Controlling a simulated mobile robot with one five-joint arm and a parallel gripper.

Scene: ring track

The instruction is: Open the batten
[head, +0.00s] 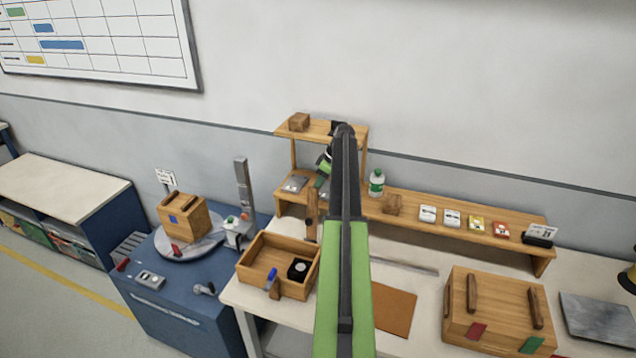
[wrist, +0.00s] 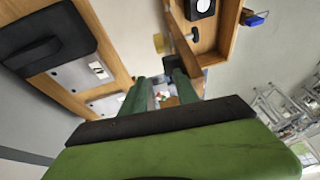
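An upright wooden strip (head: 311,215), which looks like the batten, stands at the back right corner of an open wooden tray (head: 250,282). In the wrist view a wooden strip (wrist: 181,42) runs beside the tray down to the right finger; I cannot tell whether they touch. My gripper (wrist: 160,82) has its two green fingers apart, with a gap between them. In the head view my gripper (head: 324,182) is partly hidden behind my arm, above and slightly right of the strip.
The tray holds a black box with a white disc (head: 299,268); a blue-handled item (head: 271,279) is at its front. A wooden shelf (head: 460,215) with cards runs behind. A wooden box with bars (head: 500,310) stands right. A blue cabinet (head: 170,318) with a turntable stands left.

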